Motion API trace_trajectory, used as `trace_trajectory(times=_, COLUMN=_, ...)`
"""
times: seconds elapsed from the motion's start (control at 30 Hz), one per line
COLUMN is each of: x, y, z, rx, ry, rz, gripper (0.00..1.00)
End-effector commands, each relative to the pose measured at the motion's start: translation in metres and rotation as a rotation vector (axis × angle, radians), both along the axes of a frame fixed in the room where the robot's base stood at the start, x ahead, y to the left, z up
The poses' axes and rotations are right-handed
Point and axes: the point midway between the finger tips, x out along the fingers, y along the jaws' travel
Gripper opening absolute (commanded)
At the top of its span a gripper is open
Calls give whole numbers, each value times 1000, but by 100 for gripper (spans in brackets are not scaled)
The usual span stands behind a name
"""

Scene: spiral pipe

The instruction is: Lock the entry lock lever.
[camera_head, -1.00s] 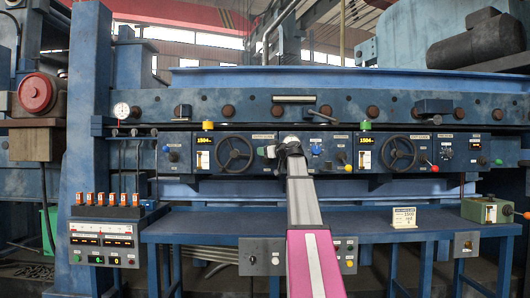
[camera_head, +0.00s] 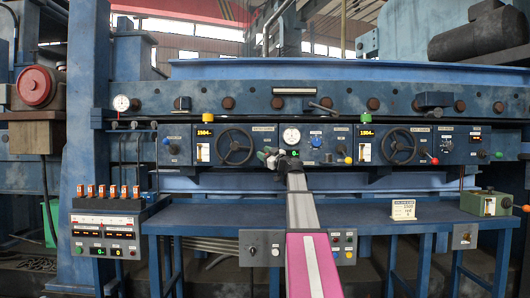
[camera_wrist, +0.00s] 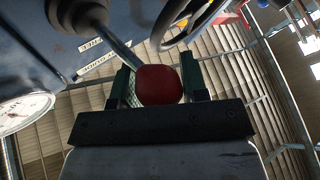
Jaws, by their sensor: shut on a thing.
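The entry lock lever (camera_wrist: 122,54) shows in the wrist view as a thin metal rod running from a dark round boss to a red ball knob (camera_wrist: 159,85). My gripper (camera_head: 266,157) is at the blue control panel, just right of the left handwheel in the head view. In the wrist view, its two dark green fingers stand on either side of the knob, shut on it. In the head view the gripper and wrist hide the lever and knob. A white label (camera_wrist: 98,58) near the boss is turned around and partly readable.
The left handwheel (camera_head: 235,147) is close to my gripper; its rim also shows in the wrist view (camera_wrist: 196,28). A round gauge (camera_head: 291,136) sits just above my wrist. A yellow-knobbed lever (camera_head: 348,160) and a right handwheel (camera_head: 398,147) lie further right. A blue bench (camera_head: 390,222) stands below.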

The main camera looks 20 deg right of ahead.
Motion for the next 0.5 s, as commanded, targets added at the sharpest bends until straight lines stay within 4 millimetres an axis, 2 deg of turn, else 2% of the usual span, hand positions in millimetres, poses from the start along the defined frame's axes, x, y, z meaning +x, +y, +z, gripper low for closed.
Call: trace_trajectory(times=0.5, x=7, y=-5, z=-31, rx=1, ry=10, rz=-8, gripper=0)
